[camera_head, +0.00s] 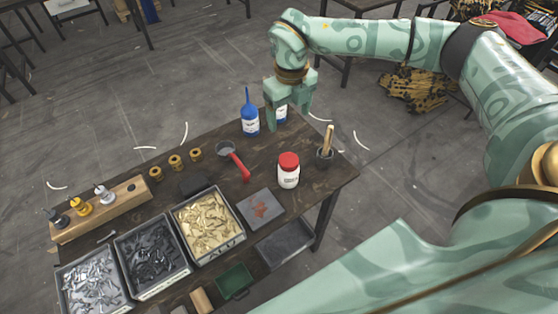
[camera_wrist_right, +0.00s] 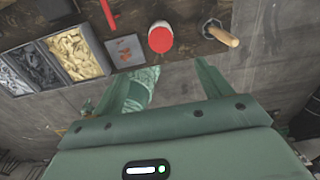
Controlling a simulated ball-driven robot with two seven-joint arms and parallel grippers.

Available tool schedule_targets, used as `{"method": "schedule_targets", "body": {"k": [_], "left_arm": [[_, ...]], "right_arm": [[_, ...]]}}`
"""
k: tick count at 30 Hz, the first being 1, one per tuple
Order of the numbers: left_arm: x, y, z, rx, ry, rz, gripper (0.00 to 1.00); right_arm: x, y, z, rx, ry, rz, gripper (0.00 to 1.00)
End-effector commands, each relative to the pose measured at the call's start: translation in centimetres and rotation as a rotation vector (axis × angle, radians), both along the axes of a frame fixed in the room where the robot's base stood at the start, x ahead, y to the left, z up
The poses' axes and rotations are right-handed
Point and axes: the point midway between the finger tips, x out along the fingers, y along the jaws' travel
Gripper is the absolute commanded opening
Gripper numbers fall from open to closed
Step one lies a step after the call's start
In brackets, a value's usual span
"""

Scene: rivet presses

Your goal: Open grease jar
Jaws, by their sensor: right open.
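A white jar with a red lid (camera_head: 288,170) stands upright on the dark workbench (camera_head: 330,180), near its right end. The red lid sits on the jar; the wrist view shows the jar from above (camera_wrist_right: 160,37). My right gripper (camera_head: 290,121) is open and empty, fingers pointing down, above the far edge of the bench. It is behind the jar in the head view and apart from it. Its two fingers also show in the right wrist view (camera_wrist_right: 163,78), with the jar beyond them. My left gripper is not in view.
A blue bottle (camera_head: 249,115) stands left of my right gripper; another is partly hidden behind it. A small pot with a wooden-handled brush (camera_head: 325,152) stands right of the jar. A red-handled tool (camera_head: 236,163), grey plate (camera_head: 260,209) and parts bins (camera_head: 207,225) lie leftward.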

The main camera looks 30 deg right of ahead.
Motion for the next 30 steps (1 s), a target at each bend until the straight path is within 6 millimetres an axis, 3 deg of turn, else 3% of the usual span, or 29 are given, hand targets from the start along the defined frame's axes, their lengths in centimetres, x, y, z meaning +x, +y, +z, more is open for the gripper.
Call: {"method": "schedule_targets", "body": {"k": [5, 12, 20, 27, 30], "left_arm": [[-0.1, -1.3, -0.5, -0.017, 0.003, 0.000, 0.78], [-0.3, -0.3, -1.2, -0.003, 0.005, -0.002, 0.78], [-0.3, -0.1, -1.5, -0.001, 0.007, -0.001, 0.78], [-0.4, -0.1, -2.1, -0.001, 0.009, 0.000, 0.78], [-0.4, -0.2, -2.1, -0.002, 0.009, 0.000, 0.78]], "right_arm": [[-0.2, 0.0, -3.7, 0.000, 0.012, -0.007, 0.77], [-0.2, 0.1, -9.2, 0.002, 0.010, -0.007, 0.77], [-0.2, 0.0, -11.6, 0.002, 0.008, -0.006, 0.77], [-0.5, -0.1, -15.4, 0.002, 0.008, -0.007, 0.77], [-0.4, -0.1, -16.0, 0.003, 0.006, -0.007, 0.77]]}}
